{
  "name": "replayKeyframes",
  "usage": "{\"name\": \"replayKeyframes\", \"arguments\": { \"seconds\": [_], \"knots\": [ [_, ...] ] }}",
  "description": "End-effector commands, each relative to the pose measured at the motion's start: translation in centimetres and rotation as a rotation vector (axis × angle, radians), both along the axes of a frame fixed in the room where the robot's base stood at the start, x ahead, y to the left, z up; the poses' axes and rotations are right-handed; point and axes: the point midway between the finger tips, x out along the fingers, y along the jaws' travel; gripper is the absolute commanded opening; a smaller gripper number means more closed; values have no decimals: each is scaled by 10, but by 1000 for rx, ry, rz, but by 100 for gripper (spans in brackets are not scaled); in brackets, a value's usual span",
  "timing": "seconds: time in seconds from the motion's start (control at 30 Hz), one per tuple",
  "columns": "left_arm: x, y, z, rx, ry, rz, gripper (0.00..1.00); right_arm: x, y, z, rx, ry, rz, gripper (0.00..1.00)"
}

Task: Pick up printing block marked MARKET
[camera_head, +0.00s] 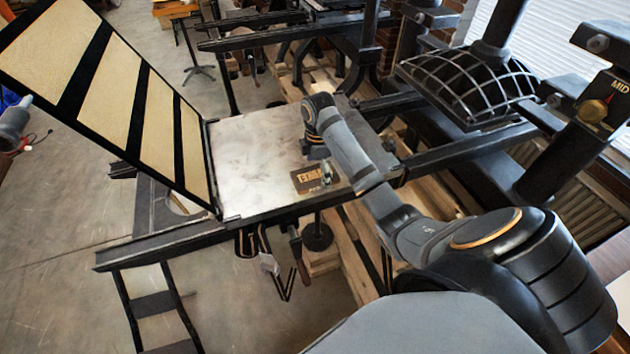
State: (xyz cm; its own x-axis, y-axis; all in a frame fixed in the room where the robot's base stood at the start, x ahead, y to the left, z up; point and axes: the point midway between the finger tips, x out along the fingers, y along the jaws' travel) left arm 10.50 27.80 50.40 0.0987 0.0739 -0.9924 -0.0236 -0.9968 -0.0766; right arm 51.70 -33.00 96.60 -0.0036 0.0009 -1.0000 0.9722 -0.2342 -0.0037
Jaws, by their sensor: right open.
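The printing block (306,183) is a small dark brown block with light letters, partly readable as the end of MARKET. It lies on the flat metal bed (250,150) of the press, near the bed's front edge. My right arm reaches over the bed from the lower right. My right gripper (327,173) points down at the block's right end and is open; it hides part of that end. Whether the fingers touch the block cannot be told.
A raised frame with pale panels and black bars (115,85) stands at the bed's left edge. Black rails run along the bed's front. A black press with a ribbed dome (470,85) stands at the right. The bed left of the block is clear.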

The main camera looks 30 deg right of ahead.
Motion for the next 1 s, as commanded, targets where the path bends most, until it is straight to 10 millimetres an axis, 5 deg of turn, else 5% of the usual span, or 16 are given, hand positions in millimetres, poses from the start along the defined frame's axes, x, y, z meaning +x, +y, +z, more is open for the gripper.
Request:
{"name": "replayKeyframes", "arguments": {
  "seconds": [0.23,0.73,1.0],
  "knots": [
    [1,0,2,0,-3,0,40,1,0,-3,-1,-4,0,100],
    [1,0,1,0,-2,0,40,1,0,-3,-1,-3,0,32],
    [1,0,2,0,-2,0,40,1,0,-1,0,-4,1,30]
  ]
}}
